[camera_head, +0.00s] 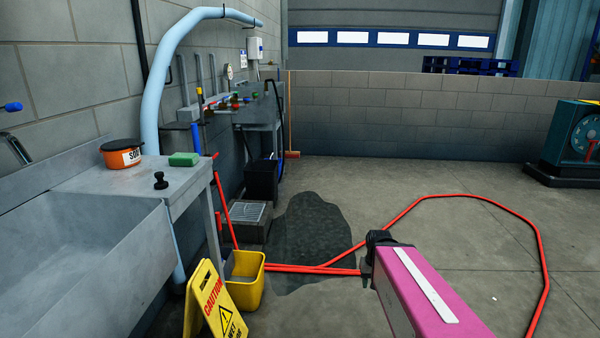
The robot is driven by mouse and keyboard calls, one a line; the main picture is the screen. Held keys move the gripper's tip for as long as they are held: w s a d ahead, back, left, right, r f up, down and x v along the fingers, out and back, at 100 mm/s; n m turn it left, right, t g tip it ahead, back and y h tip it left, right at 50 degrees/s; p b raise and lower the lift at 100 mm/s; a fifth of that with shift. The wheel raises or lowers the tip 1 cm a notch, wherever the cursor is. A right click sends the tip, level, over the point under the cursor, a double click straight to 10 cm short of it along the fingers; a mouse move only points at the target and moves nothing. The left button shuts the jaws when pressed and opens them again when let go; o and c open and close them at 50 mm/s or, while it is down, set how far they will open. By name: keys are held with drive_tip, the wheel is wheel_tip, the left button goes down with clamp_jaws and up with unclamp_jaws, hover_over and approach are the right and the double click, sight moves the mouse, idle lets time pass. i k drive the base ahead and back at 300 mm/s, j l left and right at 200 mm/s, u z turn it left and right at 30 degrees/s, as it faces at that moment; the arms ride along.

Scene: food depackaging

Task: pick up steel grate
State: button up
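The steel grate (247,212) is a light grey slatted panel. It appears to lie on top of a low dark grey block on the floor, left of centre, beyond the yellow bucket. My arm comes in from the lower right as a pink link with a white stripe, ending in a dark part where my gripper (367,273) shows only in small part. It is well to the right of the grate and nearer to me, apart from it. The fingers cannot be made out, so its opening is unclear.
A yellow bucket (244,280) and a yellow caution sign (213,303) stand before the grate. A red hose (538,235) loops across the floor, passing behind my arm. A dark wet patch (310,235) lies right of the grate.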

sight(240, 211)
drive_tip(key=i+l+u, duration=0.5)
drive_tip(key=i, duration=0.15)
drive_tip(key=i+l+u, duration=0.95)
drive_tip(key=l, duration=0.5)
drive_tip(key=i+l, duration=0.2)
drive_tip(key=i, duration=0.2)
drive_tip(key=i+l, duration=0.15)
drive_tip(key=i, duration=0.3)
drive_tip(key=i+l, duration=0.2)
drive_tip(key=i, duration=0.2)
drive_tip(key=i+l, duration=0.2)
drive_tip(key=i, duration=0.25)
